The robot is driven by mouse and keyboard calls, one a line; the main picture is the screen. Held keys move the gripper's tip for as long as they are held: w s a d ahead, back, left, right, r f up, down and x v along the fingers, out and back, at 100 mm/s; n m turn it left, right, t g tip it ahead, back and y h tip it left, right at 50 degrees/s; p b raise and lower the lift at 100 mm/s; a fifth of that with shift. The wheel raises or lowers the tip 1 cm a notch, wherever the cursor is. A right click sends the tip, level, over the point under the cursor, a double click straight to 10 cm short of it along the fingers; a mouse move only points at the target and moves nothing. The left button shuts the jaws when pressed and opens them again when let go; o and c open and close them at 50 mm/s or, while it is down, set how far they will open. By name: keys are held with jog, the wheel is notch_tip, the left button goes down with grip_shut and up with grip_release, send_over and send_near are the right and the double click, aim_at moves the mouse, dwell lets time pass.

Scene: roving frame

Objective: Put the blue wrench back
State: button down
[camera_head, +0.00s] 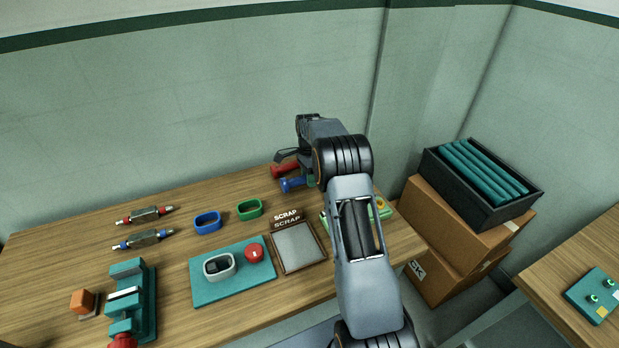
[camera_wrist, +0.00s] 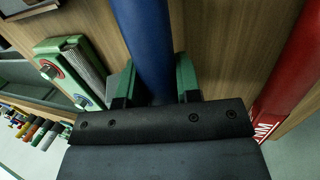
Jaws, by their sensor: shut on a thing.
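The blue wrench (camera_wrist: 146,40) shows as a thick blue shaft in the wrist view. It runs from the top edge down between the green pads of my gripper (camera_wrist: 157,84), which is shut on it. In the head view a blue end (camera_head: 292,185) shows at the back of the bench, left of my arm. The rest of it is hidden behind the arm, and so are my fingertips. A red shaft with white lettering (camera_wrist: 290,75) lies to the right in the wrist view; a red end (camera_head: 284,170) shows just behind the blue one in the head view.
A blue ring (camera_head: 208,223) and a green ring (camera_head: 249,210) lie on the bench, with a scrap tray (camera_head: 318,264) and a teal mat (camera_head: 204,292) in front. A teal vise (camera_head: 147,290) stands left. Boxes (camera_head: 470,230) stand right of the bench.

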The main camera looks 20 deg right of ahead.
jog(key=shift+f, duration=0.55)
jog(key=c, duration=0.7)
grip_release()
jog(key=shift+c, duration=0.2)
jog(key=shift+r+p, duration=2.75)
jog(key=shift+r, duration=1.25)
jog(key=shift+r, duration=0.1)
